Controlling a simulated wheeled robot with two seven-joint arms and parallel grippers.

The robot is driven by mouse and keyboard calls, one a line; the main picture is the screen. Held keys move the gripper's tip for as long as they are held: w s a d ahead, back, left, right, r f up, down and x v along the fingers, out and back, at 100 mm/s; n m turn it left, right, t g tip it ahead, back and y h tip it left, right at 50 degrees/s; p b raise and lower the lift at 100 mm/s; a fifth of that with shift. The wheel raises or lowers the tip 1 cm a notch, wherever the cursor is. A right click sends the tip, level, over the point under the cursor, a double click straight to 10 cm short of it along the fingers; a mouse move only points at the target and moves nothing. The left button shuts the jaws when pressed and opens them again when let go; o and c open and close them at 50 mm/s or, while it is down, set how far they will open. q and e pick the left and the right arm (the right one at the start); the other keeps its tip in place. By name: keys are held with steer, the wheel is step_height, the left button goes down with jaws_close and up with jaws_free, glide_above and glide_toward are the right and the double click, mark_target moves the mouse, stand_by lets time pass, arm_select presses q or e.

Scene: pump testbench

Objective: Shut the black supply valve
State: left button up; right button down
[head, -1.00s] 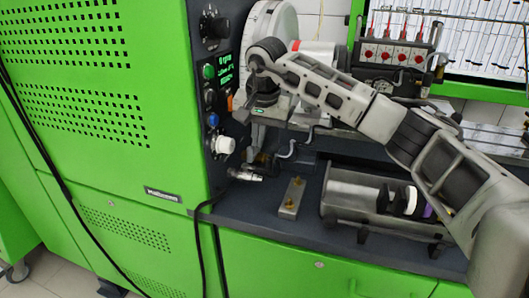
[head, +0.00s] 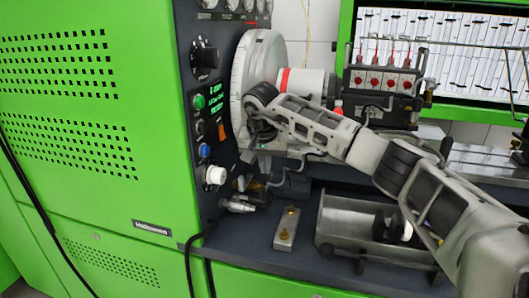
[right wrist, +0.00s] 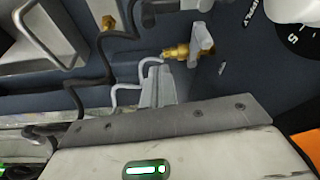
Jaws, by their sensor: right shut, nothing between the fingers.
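A brass fitting (right wrist: 176,52) with a grey lever-like piece (right wrist: 201,42) sits on the dark panel in the right wrist view, near the printed word SUPPLY. I take this to be the supply valve, but its black colour is not clear. In the head view a small dark and brass fitting (head: 243,183) shows low on the panel's right side, above a silver connector (head: 238,205). My right gripper (head: 262,140) is shut and empty, above that fitting and in front of the graduated disc. Its fingertips are hard to make out. My left gripper is out of view.
The control panel has a white knob (head: 215,174), a green button (head: 198,101) and a black knob (head: 205,58). A metal block with brass pins (head: 287,228) and a grey tray (head: 345,243) stand on the bench. A large graduated disc (head: 243,75) is behind my gripper.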

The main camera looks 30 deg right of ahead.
steer(key=shift+s+a+f+p, duration=0.3)
steer(key=shift+s+a+f, duration=0.2)
steer(key=shift+s+f, duration=0.15)
steer(key=shift+s+a+f+p, duration=0.3)
steer(key=shift+s+a+f, duration=0.2)
steer(key=shift+f, duration=0.25)
